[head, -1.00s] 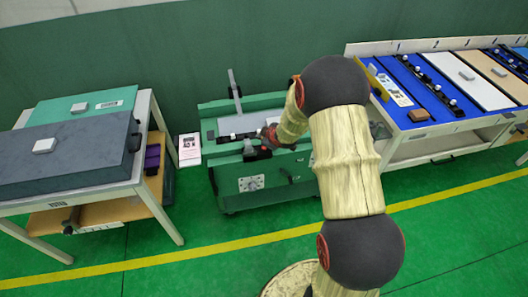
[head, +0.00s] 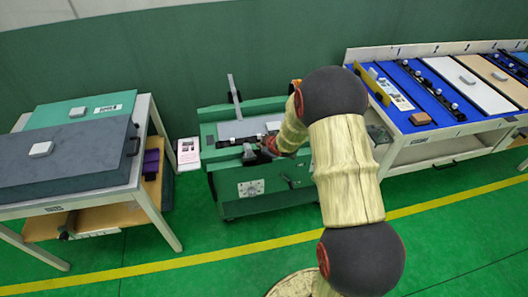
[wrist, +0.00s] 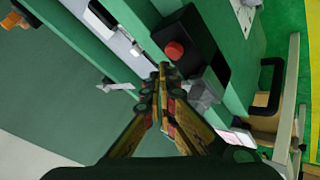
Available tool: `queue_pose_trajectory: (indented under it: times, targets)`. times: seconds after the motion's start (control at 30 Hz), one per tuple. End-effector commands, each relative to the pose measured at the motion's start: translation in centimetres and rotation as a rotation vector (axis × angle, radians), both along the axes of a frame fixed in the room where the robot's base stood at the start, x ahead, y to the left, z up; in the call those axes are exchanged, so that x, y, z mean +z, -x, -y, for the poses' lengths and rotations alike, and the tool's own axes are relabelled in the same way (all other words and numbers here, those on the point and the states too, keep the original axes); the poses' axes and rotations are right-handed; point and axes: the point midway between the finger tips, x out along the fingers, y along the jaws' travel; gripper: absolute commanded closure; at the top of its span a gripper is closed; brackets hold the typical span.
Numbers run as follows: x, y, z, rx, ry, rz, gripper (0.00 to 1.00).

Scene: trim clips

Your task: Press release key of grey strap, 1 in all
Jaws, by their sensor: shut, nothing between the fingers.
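The green bench fixture (head: 255,188) stands in the middle of the head view, with a pale grey upright bar (head: 234,90) at its back. My gripper (wrist: 166,72) is shut and empty over the fixture, its fingertips together. A black block with a red round button (wrist: 175,50) is just beyond the fingertips in the wrist view; I cannot tell if they touch. A grey piece (wrist: 203,92) lies beside the fingers, and I cannot tell whether it is the strap. In the head view my gripper (head: 256,155) hides much of the block.
A white card (head: 189,150) is at the fixture's left side. A table with a dark grey panel (head: 75,160) is to the left. A blue-topped bench (head: 422,108) with panels and black rails is to the right. Green floor lies open in front.

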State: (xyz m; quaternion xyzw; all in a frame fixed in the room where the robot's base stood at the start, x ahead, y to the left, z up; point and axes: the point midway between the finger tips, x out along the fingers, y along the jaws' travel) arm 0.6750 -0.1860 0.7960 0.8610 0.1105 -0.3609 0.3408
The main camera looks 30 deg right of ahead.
Motion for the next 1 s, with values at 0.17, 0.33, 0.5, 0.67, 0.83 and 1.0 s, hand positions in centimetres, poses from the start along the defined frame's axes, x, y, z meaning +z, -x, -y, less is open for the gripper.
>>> queue_pose_trajectory:
  times: [0.17,0.33,0.5,0.67,0.83,1.0]
  targets:
    - [-0.01,0.00,-0.01,0.000,0.000,0.000,1.00]
    - [-0.01,0.00,-0.01,0.000,0.000,0.000,1.00]
    - [-0.01,0.00,-0.01,0.000,0.000,0.000,1.00]
    - [-0.06,0.00,0.00,0.000,0.000,0.000,1.00]
    - [-0.59,0.02,0.00,0.000,0.000,0.000,1.00]
    - [-0.89,0.03,0.00,0.000,0.000,0.000,1.00]
